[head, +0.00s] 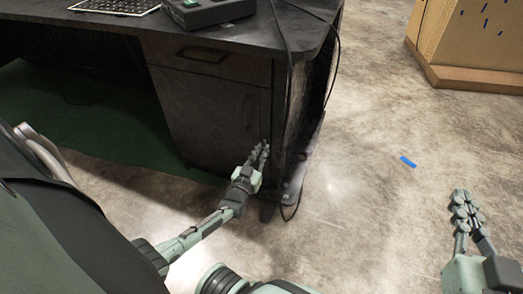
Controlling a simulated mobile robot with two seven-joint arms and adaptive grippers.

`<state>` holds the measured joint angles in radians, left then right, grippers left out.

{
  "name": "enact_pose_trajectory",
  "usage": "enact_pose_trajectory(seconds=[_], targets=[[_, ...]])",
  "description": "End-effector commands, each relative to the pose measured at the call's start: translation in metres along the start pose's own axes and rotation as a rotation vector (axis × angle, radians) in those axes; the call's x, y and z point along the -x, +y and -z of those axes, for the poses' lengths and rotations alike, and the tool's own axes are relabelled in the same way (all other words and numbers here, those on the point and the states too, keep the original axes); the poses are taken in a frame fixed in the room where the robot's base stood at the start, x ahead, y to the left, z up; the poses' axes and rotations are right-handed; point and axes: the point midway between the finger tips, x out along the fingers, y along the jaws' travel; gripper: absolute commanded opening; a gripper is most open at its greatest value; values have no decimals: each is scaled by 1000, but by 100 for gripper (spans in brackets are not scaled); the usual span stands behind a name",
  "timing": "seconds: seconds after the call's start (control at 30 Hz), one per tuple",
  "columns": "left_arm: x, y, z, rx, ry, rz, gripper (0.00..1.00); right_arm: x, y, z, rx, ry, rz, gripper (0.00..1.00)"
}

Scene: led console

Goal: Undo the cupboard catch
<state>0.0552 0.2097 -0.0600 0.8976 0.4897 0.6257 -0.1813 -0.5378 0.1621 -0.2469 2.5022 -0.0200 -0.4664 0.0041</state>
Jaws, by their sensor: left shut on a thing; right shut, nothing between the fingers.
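The cupboard (205,112) is the dark door under the drawer of a black desk, and it looks closed. Its vertical handle (248,112) shows near the door's right edge. My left gripper (264,146) is at the lower right edge of the door, below the handle. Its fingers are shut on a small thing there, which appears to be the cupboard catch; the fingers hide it. My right gripper (464,198) is shut and empty, well away from the desk, above the bare floor at the right.
Black cables (336,50) hang over the desk's right corner. A wooden box (470,45) stands at the top right. Blue tape (408,162) lies on the open concrete floor.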

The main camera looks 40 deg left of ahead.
Motion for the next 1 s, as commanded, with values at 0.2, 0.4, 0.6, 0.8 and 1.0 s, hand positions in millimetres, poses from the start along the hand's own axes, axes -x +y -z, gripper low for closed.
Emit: enact_pose_trajectory(seconds=[0.2, 0.4, 0.6, 0.8, 1.0], targets=[[1, 1, -2, -22, -3, -2, 0, 0, 1, -3, 2, -14, -2, 0], [0, 1, -1, -23, -3, -2, 0, 0, 1, -3, 2, -14, -2, 0], [0, 1, -1, -23, -3, -2, 21, 0, 1, -3, 2, -14, -2, 0], [0, 0, -1, -21, -1, -1, 32, 0, 1, -3, 2, -13, -2, 0], [2, 0, 0, -21, -1, -1, 32, 0, 2, -3, 4, -13, -4, 0]])
